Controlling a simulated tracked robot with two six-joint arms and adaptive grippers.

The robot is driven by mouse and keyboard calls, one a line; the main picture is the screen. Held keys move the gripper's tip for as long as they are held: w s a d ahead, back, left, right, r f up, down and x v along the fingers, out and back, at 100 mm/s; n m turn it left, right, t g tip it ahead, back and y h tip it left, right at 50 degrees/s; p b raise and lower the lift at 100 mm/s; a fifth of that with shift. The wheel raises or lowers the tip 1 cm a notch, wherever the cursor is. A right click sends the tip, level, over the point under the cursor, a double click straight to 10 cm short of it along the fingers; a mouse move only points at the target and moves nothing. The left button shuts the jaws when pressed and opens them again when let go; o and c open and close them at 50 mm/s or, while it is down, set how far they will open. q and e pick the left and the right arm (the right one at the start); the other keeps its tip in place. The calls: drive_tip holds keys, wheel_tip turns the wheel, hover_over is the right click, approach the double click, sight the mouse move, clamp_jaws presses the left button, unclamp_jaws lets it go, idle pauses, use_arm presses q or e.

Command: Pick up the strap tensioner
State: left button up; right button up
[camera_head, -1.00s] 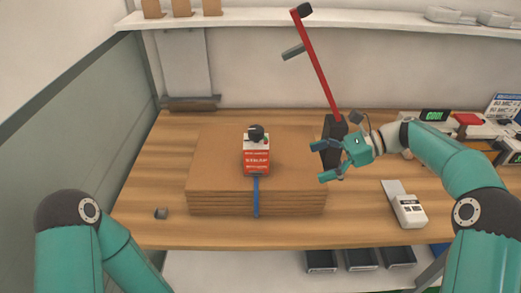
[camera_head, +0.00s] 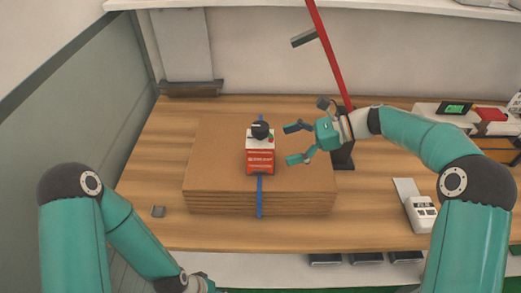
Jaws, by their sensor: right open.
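The strap tensioner (camera_head: 260,157) is a red and white block with a black round knob on top. It sits on the blue strap (camera_head: 259,200) that runs over a stack of brown cardboard sheets (camera_head: 220,165). My right gripper (camera_head: 290,144) is open, with its fingers pointing left at the tensioner's right side. A small gap shows between the fingertips and the tensioner. My left arm (camera_head: 85,220) reaches in at the lower left; its gripper is not clearly visible.
The stack lies on a wooden table (camera_head: 150,190). A red lever (camera_head: 330,55) on a black stand rises behind my right gripper. A white handheld device (camera_head: 420,213) lies at the right. The table's left side is mostly clear.

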sight(260, 125)
drive_tip(key=x, duration=0.2)
drive_tip(key=shift+a+f, duration=0.1)
drive_tip(key=shift+a, duration=0.25)
drive_tip(key=p+x, duration=0.1)
drive_tip(key=x, duration=0.3)
drive_tip(key=shift+s+a+f+p, duration=0.15)
drive_tip(key=shift+a+f+p, duration=0.1)
drive_tip(key=shift+p, duration=0.1)
drive_tip(key=shift+a+f, duration=0.15)
drive_tip(key=shift+a, duration=0.15)
drive_tip(key=shift+c, duration=0.3)
drive_tip(key=c, duration=1.6)
drive_tip(key=shift+c, duration=1)
wheel_tip(260, 125, up, 10)
drive_tip(key=shift+r+b, duration=0.15)
drive_tip(key=shift+b, duration=0.35)
